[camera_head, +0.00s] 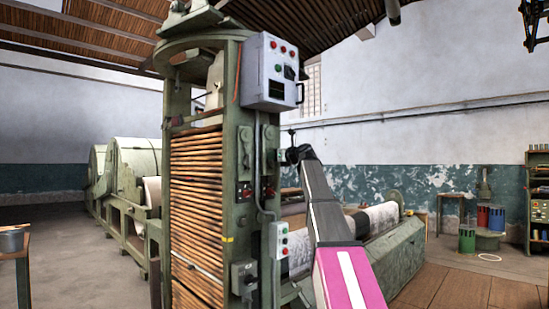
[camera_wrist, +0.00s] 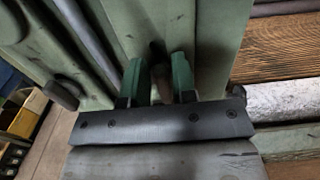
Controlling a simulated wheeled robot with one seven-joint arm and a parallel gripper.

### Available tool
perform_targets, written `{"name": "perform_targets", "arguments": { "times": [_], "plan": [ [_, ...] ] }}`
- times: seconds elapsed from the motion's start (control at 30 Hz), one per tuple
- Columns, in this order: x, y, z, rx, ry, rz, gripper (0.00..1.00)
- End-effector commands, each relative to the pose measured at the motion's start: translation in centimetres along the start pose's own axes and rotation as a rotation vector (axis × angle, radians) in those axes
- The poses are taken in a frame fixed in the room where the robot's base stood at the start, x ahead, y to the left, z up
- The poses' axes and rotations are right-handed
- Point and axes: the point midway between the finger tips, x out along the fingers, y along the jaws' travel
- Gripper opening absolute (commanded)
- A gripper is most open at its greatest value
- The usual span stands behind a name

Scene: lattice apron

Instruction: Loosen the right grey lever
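The tall green machine frame (camera_head: 262,100) carries upright grey-green lever-like parts on its side face, one on the left (camera_head: 245,143) and one on the right (camera_head: 269,140). I cannot tell for sure which is the right grey lever. My gripper (camera_head: 283,156) is at the right edge of this frame, small and dark in the head view. In the wrist view my gripper (camera_wrist: 157,78) shows two green fingers standing apart, pointing at green machine surfaces. A dull brownish rounded piece (camera_wrist: 159,74) shows between them; whether the fingers touch it is unclear.
A grey control box (camera_head: 270,72) hangs above my gripper, and a small button box (camera_head: 280,240) sits below. A conduit (camera_head: 257,170) runs down the frame. The wooden slat apron (camera_head: 197,200) is left of it. A roller (camera_head: 372,217) lies behind my arm.

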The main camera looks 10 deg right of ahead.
Motion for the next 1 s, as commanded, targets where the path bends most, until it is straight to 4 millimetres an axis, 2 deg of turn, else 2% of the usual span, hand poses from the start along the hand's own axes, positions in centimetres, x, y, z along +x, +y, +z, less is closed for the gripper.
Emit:
{"name": "perform_targets", "arguments": {
  "times": [0.57, 1.0],
  "plan": [
    [0.39, 0.13, -0.12, -0.058, 0.004, 0.003, 0.0],
    [0.48, 0.96, -0.31, -0.404, 0.003, 0.004, 0.0]
  ]
}}
